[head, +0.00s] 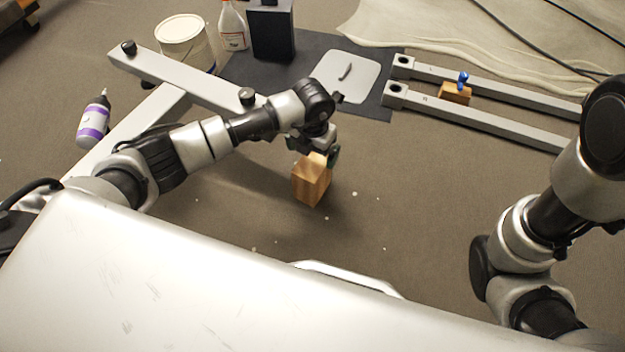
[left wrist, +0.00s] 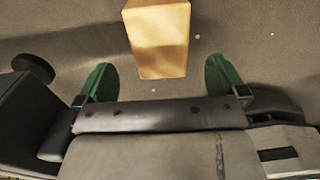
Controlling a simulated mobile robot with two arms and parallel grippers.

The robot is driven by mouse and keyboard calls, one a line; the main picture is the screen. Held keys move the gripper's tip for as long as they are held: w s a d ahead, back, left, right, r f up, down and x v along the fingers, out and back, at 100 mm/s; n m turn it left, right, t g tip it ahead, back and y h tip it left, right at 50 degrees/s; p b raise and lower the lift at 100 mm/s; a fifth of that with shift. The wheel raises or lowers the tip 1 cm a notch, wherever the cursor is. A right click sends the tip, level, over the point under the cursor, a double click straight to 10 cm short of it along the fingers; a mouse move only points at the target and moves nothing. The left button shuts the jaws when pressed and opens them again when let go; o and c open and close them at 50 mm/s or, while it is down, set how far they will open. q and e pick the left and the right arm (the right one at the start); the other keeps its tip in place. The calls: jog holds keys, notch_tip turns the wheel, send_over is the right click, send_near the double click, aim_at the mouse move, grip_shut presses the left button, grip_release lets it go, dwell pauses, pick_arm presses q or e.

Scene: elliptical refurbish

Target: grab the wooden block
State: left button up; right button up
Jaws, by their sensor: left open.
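The wooden block (head: 311,184) stands upright on the brown floor, near the middle of the head view. In the left wrist view the block (left wrist: 158,42) is at the top, a little beyond and between the two green fingertips. My left gripper (head: 318,158) is just above and behind the block's top in the head view, partly hiding its upper edge. In the left wrist view the gripper (left wrist: 161,85) is open, with a finger to each side and nothing between them; I cannot tell whether it touches the block. My right gripper is not in view.
Two grey rails (head: 480,120) lie at the back right, with a small wooden piece (head: 455,93) and blue knob between them. A dark mat (head: 300,58) bears a white plate (head: 346,76). A bucket (head: 184,40) and a purple-labelled bottle (head: 94,122) stand left. Floor around the block is clear.

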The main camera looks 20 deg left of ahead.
aim_at(312, 163)
pick_arm(q)
notch_tip(312, 163, down, 6)
jog(key=b, duration=0.4)
jog(key=shift+f+b, duration=0.2)
jog(key=shift+b, duration=0.2)
jog(key=shift+r, duration=0.1)
jog(key=c, duration=1.6)
jog(key=shift+r, duration=0.2)
